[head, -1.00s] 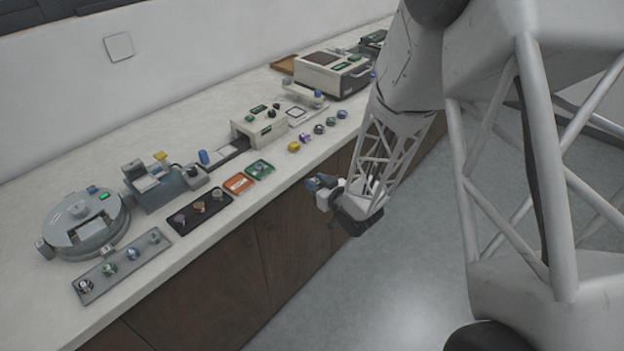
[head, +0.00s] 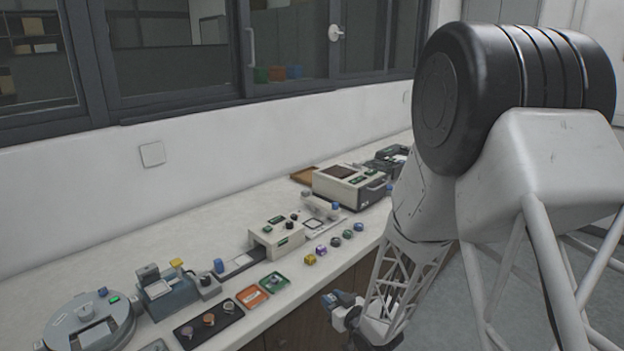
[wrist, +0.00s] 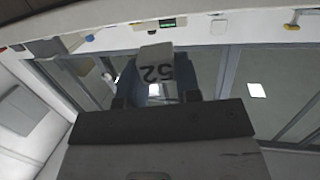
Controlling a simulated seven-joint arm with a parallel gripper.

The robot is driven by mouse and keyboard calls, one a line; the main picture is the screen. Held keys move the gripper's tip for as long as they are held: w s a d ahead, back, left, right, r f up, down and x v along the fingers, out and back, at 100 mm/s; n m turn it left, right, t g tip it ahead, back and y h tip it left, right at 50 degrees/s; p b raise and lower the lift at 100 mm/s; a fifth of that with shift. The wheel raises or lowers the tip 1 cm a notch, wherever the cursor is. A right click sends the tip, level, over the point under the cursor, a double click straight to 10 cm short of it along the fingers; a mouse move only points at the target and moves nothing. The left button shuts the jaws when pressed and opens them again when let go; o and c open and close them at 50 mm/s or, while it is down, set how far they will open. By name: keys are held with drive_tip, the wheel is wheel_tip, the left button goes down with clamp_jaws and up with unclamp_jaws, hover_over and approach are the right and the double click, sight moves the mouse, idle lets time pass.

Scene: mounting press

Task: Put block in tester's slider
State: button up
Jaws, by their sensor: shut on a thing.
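My gripper (head: 335,303) hangs in front of the counter's front edge, near the middle bottom of the head view. It is shut on a pale block marked 52 (wrist: 155,72), which reads upside down in the wrist view. Blue surfaces flank the block there; I cannot tell whether they are fingers or block. On the counter, a cream box-shaped machine (head: 277,234) has a dark flat track (head: 240,264) reaching out of its left side. This may be the tester with its slider, but I cannot be sure. The gripper is apart from it.
Orange (head: 251,296) and green (head: 275,282) trays, a dark tray of samples (head: 208,321), a blue-grey device (head: 166,289) and a round machine (head: 88,323) lie left. A larger cream machine (head: 348,186) stands farther back.

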drive_tip(key=w+d+f+m+h, duration=0.2)
drive_tip(key=w+d+f+h, duration=0.1)
drive_tip(key=f, duration=0.6)
drive_tip(key=w+d+f+m+t+h, duration=0.1)
drive_tip(key=w+d+f+m+h, duration=0.1)
drive_tip(key=f, duration=0.8)
drive_tip(key=w+d+f+m+t+h, duration=0.1)
drive_tip(key=w+d+f+h, duration=0.3)
drive_tip(key=f, duration=0.6)
drive_tip(key=w+d+m, duration=0.1)
drive_tip(key=w+d, duration=0.1)
drive_tip(key=w, duration=0.1)
drive_tip(key=shift+d+f+m, duration=0.2)
drive_tip(key=shift+f+m, duration=0.05)
drive_tip(key=shift+m, duration=0.05)
drive_tip(key=shift+r, duration=0.1)
